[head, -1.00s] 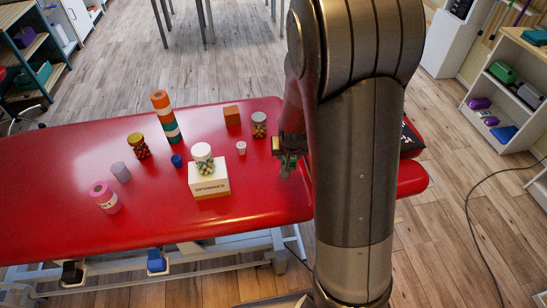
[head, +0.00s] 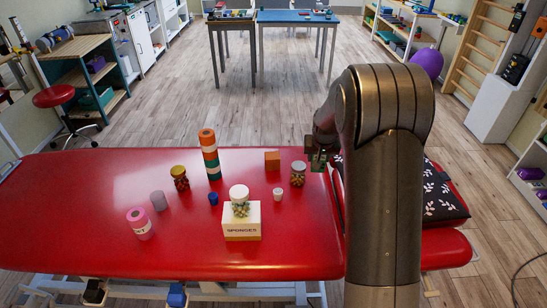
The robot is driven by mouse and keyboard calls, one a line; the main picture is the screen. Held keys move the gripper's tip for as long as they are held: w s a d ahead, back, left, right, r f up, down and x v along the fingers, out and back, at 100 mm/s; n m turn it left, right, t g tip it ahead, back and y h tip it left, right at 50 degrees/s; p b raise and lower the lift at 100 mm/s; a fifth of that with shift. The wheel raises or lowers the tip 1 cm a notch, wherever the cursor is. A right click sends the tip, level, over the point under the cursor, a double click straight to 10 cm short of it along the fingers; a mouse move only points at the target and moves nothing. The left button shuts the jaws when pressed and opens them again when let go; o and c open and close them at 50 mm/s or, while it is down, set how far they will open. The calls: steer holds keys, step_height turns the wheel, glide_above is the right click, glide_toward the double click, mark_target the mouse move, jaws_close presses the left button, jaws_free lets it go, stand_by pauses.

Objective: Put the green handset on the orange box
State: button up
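The orange box (head: 272,160) is a small cube on the red treatment table, towards its far side. My gripper (head: 318,160) is to the right of the box, above the table's far right part, apart from the box. Small dark greenish parts show at the gripper's end; I cannot tell whether they are fingers or a held handset. My own arm hides part of the table's right side. No green handset can be clearly made out elsewhere on the table.
On the red table (head: 90,220), a lidded jar (head: 298,174) and a white cup (head: 277,194) stand near the box. A striped roll stack (head: 210,155) and a sponges box (head: 241,230) with a jar on top are left. A patterned cushion (head: 440,195) lies right.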

steer(key=w+a+r, duration=0.1)
steer(key=w+a, duration=0.1)
steer(key=w, duration=0.5)
steer(key=w+a+r, duration=0.2)
steer(key=w+a, duration=0.1)
steer(key=w, duration=0.4)
glide_above(272, 154)
step_height(272, 154, down, 7)
steer(key=shift+n, duration=0.4)
steer(key=shift+f, duration=2)
steer(key=shift+f, duration=0.15)
steer(key=o, duration=1)
steer(key=shift+o, duration=0.2)
steer(key=v, duration=1.2)
steer(key=shift+d, duration=0.25)
